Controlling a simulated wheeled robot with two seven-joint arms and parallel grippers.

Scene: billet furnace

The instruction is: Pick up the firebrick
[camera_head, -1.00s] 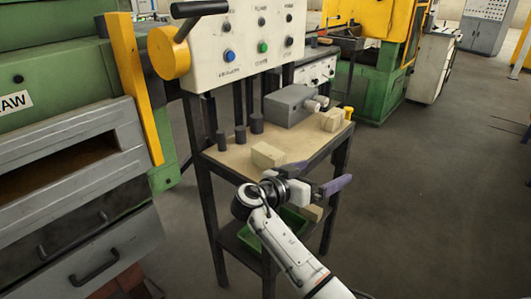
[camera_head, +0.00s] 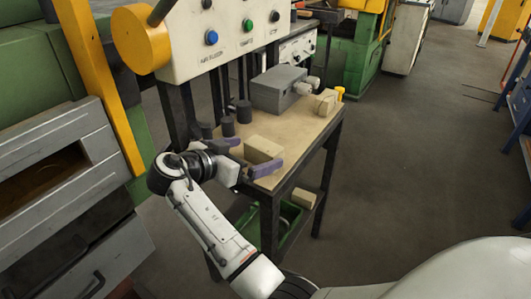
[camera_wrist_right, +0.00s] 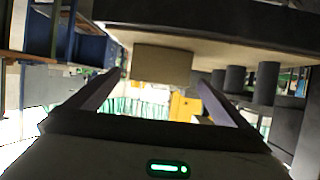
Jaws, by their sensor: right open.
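A beige firebrick (camera_head: 262,149) lies on the tan top of the stand (camera_head: 290,142), near its front edge. My right gripper (camera_head: 252,158) is open with its purple fingers pointing at this brick, one on its far side and one on its near side. In the right wrist view the brick (camera_wrist_right: 162,65) shows centred between and just ahead of the open fingers (camera_wrist_right: 160,80); whether they touch it I cannot tell. A second beige block (camera_head: 326,102) lies at the right end of the top, and a third (camera_head: 304,197) is on the lower shelf. My left gripper is not in view.
Dark cylinders (camera_head: 228,126) stand behind the brick. A green bin (camera_head: 270,222) is below. The furnace (camera_head: 50,180) is at left, and a control panel (camera_head: 225,38) rises behind the stand.

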